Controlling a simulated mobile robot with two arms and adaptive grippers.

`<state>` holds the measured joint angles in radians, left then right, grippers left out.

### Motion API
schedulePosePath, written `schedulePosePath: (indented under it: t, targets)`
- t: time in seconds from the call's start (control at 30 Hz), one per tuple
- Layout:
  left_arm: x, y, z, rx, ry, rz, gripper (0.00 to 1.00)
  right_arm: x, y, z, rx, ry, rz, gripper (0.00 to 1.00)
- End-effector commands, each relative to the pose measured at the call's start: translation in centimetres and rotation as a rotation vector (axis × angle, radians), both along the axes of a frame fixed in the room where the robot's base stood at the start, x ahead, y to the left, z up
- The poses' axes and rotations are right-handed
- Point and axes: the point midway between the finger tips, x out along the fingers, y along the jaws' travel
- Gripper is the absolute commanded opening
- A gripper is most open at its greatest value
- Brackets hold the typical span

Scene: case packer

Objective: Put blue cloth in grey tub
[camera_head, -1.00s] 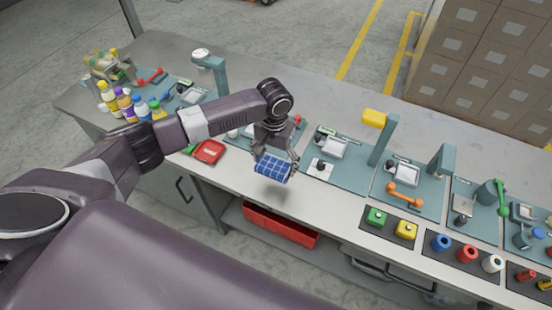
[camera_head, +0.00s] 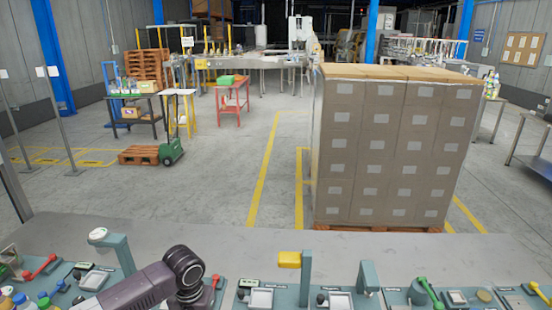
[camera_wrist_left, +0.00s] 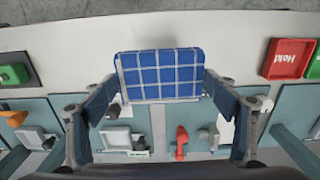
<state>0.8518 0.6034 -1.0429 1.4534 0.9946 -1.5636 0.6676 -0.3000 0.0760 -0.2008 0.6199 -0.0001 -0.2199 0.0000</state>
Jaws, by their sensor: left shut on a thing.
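The blue cloth (camera_wrist_left: 160,75), checked with white lines, shows in the left wrist view at the upper middle. My left gripper (camera_wrist_left: 161,88) has its two fingers at the cloth's left and right sides and is shut on it. The cloth hangs above the worktop's edge area. In the head view my left arm shows at the bottom left, but its fingers and the cloth are below the frame. I cannot make out a grey tub in either view. My right gripper is not in view.
A red tray (camera_wrist_left: 288,57) marked "Hold" is at the right in the wrist view.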

Motion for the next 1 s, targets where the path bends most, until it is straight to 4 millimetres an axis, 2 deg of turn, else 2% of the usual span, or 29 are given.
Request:
schedulePosePath:
  t: [0.03, 0.17, 0.3, 0.5, 0.7, 0.83, 1.0]
  targets:
    - [0.2, -0.6, 0.3, 0.001, -0.009, -0.003, 0.60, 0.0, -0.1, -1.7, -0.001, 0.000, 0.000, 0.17]
    - [-1.1, -2.2, 2.7, 0.002, -0.013, 0.003, 0.60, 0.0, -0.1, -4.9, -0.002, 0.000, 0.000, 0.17]
    - [-4.6, -3.3, 4.9, 0.004, -0.010, 0.009, 0.60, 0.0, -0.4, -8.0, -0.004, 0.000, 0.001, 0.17]
    - [-10.4, -3.2, 6.0, 0.004, -0.005, 0.017, 0.60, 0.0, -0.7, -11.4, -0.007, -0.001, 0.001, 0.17]
    - [-14.5, -2.5, 6.3, 0.002, -0.002, 0.025, 0.60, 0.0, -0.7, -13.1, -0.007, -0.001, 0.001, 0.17]
    - [-15.6, -2.2, 6.4, 0.001, -0.001, 0.028, 0.60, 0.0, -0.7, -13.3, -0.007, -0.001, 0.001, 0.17]
    - [-15.7, -2.2, 6.6, 0.000, 0.000, 0.031, 0.60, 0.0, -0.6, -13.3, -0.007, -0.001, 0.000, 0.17]
